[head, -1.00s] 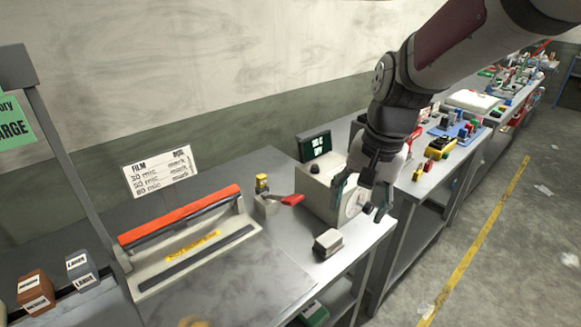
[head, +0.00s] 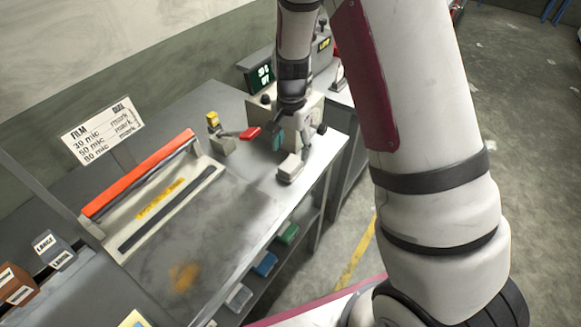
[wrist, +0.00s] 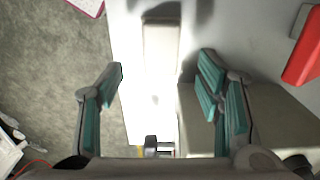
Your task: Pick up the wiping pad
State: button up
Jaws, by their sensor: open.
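A small pale block, which looks like the wiping pad (head: 290,168), lies on the grey bench near its front edge. In the wrist view the pad (wrist: 161,48) lies lengthwise between and beyond the fingertips, in bright light. My gripper (head: 294,148) points down close above the pad, beside the pale box. In the wrist view my gripper (wrist: 163,75) is open, with teal-lined fingers spread wide to either side of the pad's line and nothing between them. I cannot tell the exact height left between fingertips and pad.
A pale box (head: 307,108) stands right behind my gripper. Coloured bins (head: 265,264) sit below the bench edge.

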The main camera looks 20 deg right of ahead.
aim_at(291, 163)
jog(key=shift+a+f+p, duration=0.1)
jog(key=shift+f+p, duration=0.6)
jog(key=shift+f, duration=2.8)
jog(key=shift+c, duration=0.6)
jog(key=c, duration=1.1)
